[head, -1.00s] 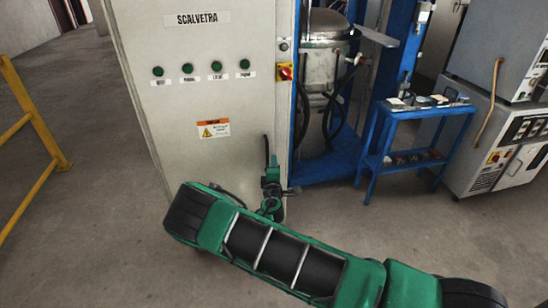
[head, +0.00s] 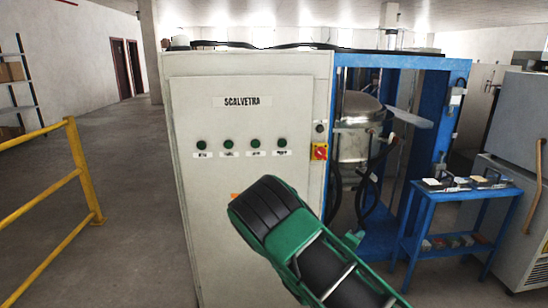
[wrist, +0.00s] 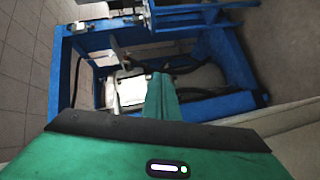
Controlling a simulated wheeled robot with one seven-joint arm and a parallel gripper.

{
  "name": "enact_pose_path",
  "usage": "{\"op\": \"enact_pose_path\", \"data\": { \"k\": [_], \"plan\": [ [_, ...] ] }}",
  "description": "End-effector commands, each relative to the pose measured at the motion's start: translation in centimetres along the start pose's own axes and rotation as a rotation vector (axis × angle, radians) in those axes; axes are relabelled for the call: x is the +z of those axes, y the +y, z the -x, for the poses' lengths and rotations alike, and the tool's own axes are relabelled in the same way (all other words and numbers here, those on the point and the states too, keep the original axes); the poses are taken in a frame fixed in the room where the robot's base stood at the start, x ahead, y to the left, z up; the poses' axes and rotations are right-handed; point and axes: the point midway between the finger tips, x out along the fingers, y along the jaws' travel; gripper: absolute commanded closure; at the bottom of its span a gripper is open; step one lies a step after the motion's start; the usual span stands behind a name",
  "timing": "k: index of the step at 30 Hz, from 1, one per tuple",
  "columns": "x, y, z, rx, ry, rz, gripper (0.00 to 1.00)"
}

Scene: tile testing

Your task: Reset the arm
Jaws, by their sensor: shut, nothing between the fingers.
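My arm, green and black, rises from the bottom edge of the head view in front of the cabinet. Most of my gripper is hidden behind it there; only a small green part shows beside the arm. In the wrist view my gripper (wrist: 162,95) shows as one narrow green shape with its fingers together and nothing held. It points toward the blue frame (wrist: 65,75), which lies beyond it.
A grey cabinet (head: 250,75) marked SCALVETRA stands close ahead, with a steel vessel (head: 358,138) in the blue frame to its right. A blue cart (head: 418,215) stands farther right. A yellow railing (head: 82,170) is at the left, with open floor between.

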Motion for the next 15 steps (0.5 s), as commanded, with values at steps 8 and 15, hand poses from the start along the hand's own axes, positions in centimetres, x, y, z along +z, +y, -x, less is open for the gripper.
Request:
{"op": "enact_pose_path", "data": {
  "k": [8,15],
  "plan": [
    [9.7,5.7,-1.3,-0.099,-0.329,-0.201,1.00],
    [17.1,9.1,0.3,-0.207,-0.572,-0.359,1.00]
  ]
}}
